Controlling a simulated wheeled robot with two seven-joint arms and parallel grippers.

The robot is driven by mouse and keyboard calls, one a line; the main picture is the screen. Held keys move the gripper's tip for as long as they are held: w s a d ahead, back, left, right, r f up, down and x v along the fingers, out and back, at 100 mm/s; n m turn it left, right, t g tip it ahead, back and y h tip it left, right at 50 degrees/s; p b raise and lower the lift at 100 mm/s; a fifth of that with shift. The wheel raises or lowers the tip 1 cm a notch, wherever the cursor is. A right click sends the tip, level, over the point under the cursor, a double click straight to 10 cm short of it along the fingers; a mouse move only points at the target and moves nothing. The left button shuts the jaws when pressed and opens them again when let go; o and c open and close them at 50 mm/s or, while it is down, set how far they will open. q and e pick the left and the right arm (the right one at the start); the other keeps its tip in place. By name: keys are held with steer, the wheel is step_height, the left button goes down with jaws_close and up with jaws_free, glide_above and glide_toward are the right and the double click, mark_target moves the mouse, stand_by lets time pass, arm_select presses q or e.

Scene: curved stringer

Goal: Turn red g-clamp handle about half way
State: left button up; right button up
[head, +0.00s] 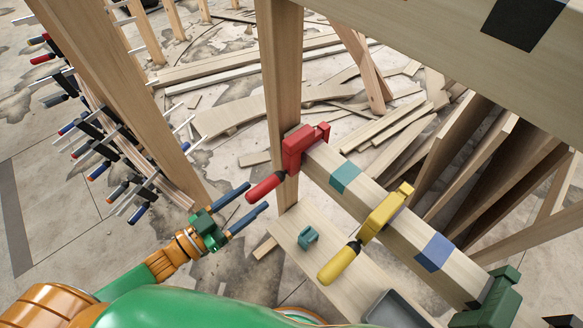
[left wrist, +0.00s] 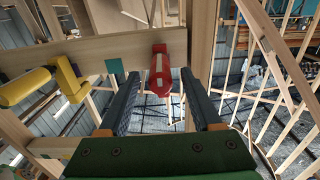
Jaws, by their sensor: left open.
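The red g-clamp (head: 300,147) is fixed on the wooden beam beside an upright post. Its red handle (head: 266,187) points down and to the left in the head view. My left gripper (head: 258,198) is open and empty, with its two dark blue fingers just below and left of the handle. In the left wrist view the red handle (left wrist: 160,75) shows beyond and between the two open fingers (left wrist: 157,90), apart from both. The right gripper is not in view.
A yellow clamp (head: 385,213) and a green clamp (head: 490,300) sit further along the beam. A small teal clamp piece (head: 307,237) and a grey tray (head: 392,310) lie on the board below. A rack of clamps (head: 100,140) stands at the left.

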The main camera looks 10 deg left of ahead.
mark_target(286, 172)
arm_select(q)
steer(key=x, duration=0.7)
jaws_close()
